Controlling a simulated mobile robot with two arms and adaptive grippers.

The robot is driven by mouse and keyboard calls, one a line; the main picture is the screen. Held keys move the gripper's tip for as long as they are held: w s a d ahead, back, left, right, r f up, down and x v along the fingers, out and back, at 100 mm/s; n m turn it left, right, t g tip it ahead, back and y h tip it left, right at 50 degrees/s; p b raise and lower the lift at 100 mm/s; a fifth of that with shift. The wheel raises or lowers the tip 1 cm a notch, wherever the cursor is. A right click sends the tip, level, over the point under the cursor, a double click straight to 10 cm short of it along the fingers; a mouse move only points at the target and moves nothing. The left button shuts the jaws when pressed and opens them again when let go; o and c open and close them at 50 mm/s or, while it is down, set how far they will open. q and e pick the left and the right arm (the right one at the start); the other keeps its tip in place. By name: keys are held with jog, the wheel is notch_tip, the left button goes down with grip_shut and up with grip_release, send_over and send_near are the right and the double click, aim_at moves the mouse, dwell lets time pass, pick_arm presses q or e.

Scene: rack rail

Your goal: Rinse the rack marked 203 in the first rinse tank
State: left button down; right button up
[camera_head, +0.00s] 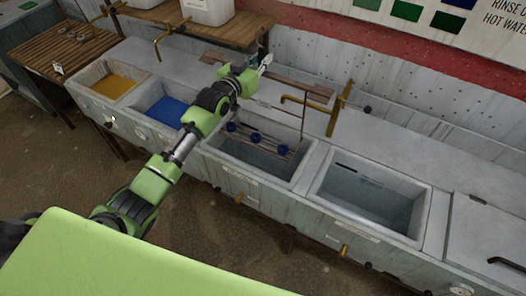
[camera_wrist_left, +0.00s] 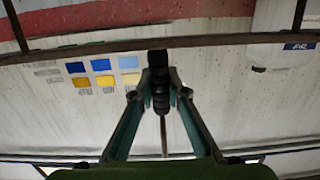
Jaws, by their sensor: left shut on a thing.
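Thin rods run down from the bar to a lower rail with dark blue pieces (camera_head: 256,137). These pieces are within the opening of the third tank from the left (camera_head: 262,165), which holds greyish liquid. I cannot tell whether they touch it. A small pale tag (camera_head: 262,104) shows on the rack, but its number is unreadable. My right gripper is out of view.
Left of this tank are a blue-filled tank (camera_head: 167,110) and a yellow-filled tank (camera_head: 113,86). Right of it is another grey tank (camera_head: 370,195). A brass tap (camera_head: 335,112) stands close to the rack's right end. A wooden shelf (camera_head: 190,22) with white tubs is behind.

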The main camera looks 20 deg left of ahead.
pick_arm(q)
jog(key=shift+a+r, duration=0.1)
jog(key=shift+r, duration=0.15)
jog(key=shift+s+r, duration=0.15)
